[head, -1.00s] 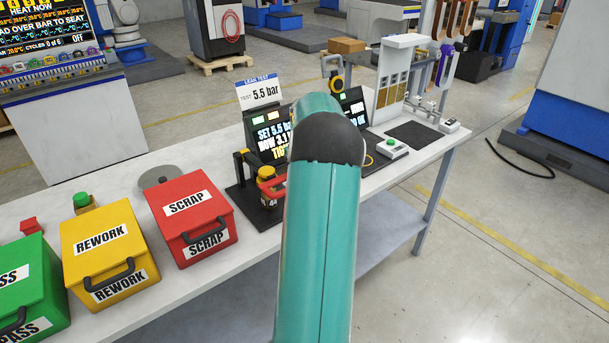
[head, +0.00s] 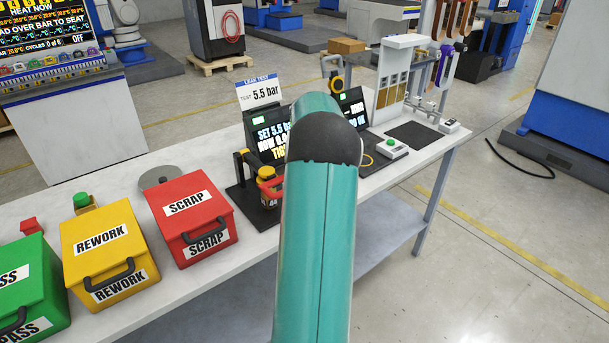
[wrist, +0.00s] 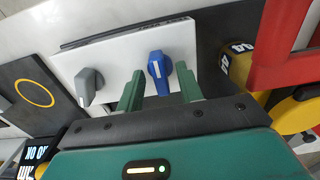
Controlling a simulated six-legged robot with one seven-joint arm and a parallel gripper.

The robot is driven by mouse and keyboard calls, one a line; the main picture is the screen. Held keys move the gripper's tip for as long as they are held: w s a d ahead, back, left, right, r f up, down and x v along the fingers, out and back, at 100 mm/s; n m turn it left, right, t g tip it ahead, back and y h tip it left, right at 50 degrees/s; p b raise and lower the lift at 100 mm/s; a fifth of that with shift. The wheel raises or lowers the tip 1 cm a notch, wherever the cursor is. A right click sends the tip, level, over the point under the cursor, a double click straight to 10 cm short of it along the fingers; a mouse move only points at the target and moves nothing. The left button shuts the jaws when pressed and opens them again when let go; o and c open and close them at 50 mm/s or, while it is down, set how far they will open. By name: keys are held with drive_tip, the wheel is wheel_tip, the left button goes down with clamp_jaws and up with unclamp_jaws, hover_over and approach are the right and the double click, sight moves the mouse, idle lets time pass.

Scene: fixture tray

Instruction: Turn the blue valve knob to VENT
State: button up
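In the wrist view the blue valve knob (wrist: 159,72) stands on a white panel (wrist: 120,55). A white stripe runs lengthwise along its handle, which lies nearly up and down in the picture. No position label is readable there. My gripper (wrist: 160,80) is open, with one green finger on each side of the knob and a visible gap at both sides. A grey knob (wrist: 89,86) sits on the same panel to the left. In the head view my teal arm hides the gripper and both knobs. The test display (head: 268,138) shows partly behind my arm.
A yellow part with a red clamp handle (head: 271,183) stands left of my arm; yellow and red parts also show at right in the wrist view. A red scrap bin (head: 190,217) and yellow rework bin (head: 103,250) stand further left.

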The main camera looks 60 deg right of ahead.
wheel_tip(320, 180, up, 14)
drive_tip(key=shift+f, duration=0.15)
idle(0.5)
idle(0.5)
drive_tip(key=w+a+r+n, duration=0.1)
drive_tip(key=w+a+r, duration=0.1)
drive_tip(key=w+a, duration=0.35)
drive_tip(key=w+a+r+t+h, duration=0.1)
drive_tip(key=w+a+r, duration=0.1)
drive_tip(key=a, duration=0.6)
drive_tip(key=w+a+r+n, duration=0.1)
drive_tip(key=w+a+r, duration=0.2)
drive_tip(key=a, duration=0.4)
drive_tip(key=a+n+t, duration=0.1)
drive_tip(key=a+t, duration=0.1)
drive_tip(key=a, duration=1.6)
drive_tip(key=s+a+f+t, duration=0.1)
drive_tip(key=s+a+f, duration=0.1)
drive_tip(key=a, duration=0.4)
drive_tip(key=s+a+f+n, duration=0.1)
drive_tip(key=s+a+f, duration=0.1)
drive_tip(key=s+a, duration=0.3)
drive_tip(key=s+a+f+n+t+y, duration=0.1)
drive_tip(key=s+a, duration=0.3)
drive_tip(key=a, duration=0.4)
drive_tip(key=shift+s+a+f+t, duration=0.2)
drive_tip(key=shift+f+t, duration=0.1)
drive_tip(key=shift+f, duration=0.6)
